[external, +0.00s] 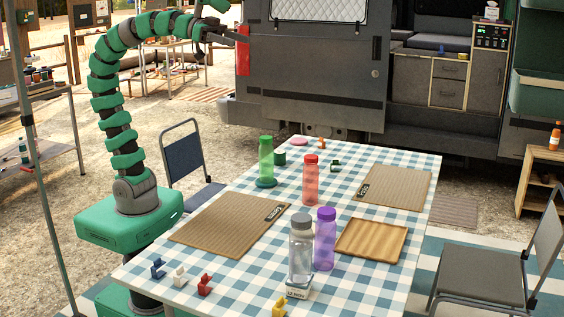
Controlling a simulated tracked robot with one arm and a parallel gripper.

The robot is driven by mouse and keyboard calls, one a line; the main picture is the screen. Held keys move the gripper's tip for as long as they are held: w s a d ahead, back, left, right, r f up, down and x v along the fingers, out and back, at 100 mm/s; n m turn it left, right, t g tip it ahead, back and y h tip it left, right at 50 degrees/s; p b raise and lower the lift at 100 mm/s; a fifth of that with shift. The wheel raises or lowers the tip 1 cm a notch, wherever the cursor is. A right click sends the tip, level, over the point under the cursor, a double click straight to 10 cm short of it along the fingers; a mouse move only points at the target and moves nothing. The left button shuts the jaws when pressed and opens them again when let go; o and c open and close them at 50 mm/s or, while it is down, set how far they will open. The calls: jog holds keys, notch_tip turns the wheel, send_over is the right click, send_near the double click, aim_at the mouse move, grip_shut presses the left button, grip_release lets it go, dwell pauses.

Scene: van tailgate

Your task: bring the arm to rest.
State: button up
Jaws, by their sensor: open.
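My green segmented arm rises at the left of the external view and curves over to the right at the top. My gripper (238,34) is at the arm's end, high in front of the grey van door (318,80). It is open, and I see nothing held in it. It is well above and beyond the far edge of the checked table (232,265). The fingers are small in the picture, and whether they touch the van door or the red light on it cannot be told.
Green (266,158), red (310,182), purple (325,242) and clear (301,252) bottles stand on the table. Two ribbed mats (215,225) and a wooden tray (371,240) lie there. A folding chair (186,160) stands beside my arm; another chair (485,277) is at right.

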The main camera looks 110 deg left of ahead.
jog(key=shift+s+a+r, duration=0.3)
jog(key=shift+s, duration=0.15)
jog(key=shift+r, duration=0.1)
